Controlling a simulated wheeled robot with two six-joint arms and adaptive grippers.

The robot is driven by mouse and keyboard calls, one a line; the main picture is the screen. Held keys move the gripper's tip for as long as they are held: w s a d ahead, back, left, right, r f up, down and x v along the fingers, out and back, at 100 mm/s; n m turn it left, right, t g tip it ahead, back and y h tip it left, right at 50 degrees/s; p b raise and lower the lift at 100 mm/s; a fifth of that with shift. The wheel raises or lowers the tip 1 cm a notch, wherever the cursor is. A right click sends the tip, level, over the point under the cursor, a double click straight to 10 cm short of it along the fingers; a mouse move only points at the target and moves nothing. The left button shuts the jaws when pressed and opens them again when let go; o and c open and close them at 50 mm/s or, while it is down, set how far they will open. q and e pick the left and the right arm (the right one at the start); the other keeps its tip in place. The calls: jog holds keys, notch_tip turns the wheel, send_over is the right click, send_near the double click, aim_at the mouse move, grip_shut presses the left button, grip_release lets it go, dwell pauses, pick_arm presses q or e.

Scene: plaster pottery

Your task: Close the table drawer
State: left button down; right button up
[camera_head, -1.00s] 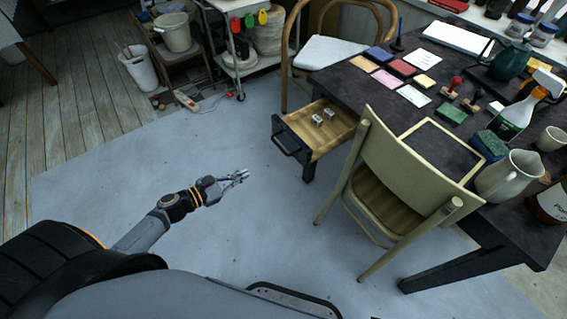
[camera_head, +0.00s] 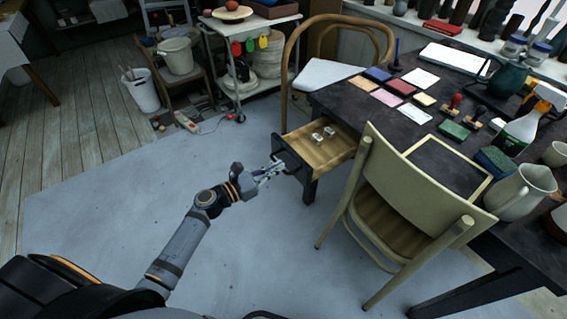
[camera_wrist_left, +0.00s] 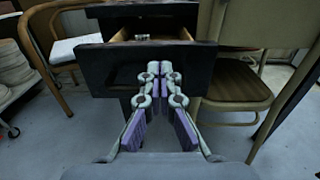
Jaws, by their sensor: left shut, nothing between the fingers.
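The table drawer (camera_head: 328,153) is pulled out from the left side of the dark table (camera_head: 340,101). Its inside is bare wood, and two small pale cube-like items (camera_head: 322,135) lie in it. My left gripper (camera_head: 278,168) is shut and empty, at the dark drawer front. In the left wrist view the shut fingertips (camera_wrist_left: 160,70) overlap the middle of the drawer front (camera_wrist_left: 105,70), below its top edge. I cannot tell whether they touch it. The fingers hide part of the front and its handle. My right gripper is not in view.
A cream chair (camera_head: 420,180) stands close to the right of the drawer. A bentwood chair (camera_head: 290,75) with a pale seat is behind it. Stamps, cards, a spray bottle (camera_head: 522,122) and a jug (camera_head: 520,190) stand on the table. The floor left of the drawer is clear.

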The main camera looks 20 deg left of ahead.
aim_at(292, 159)
pick_arm(q)
jog(key=shift+x, duration=1.55)
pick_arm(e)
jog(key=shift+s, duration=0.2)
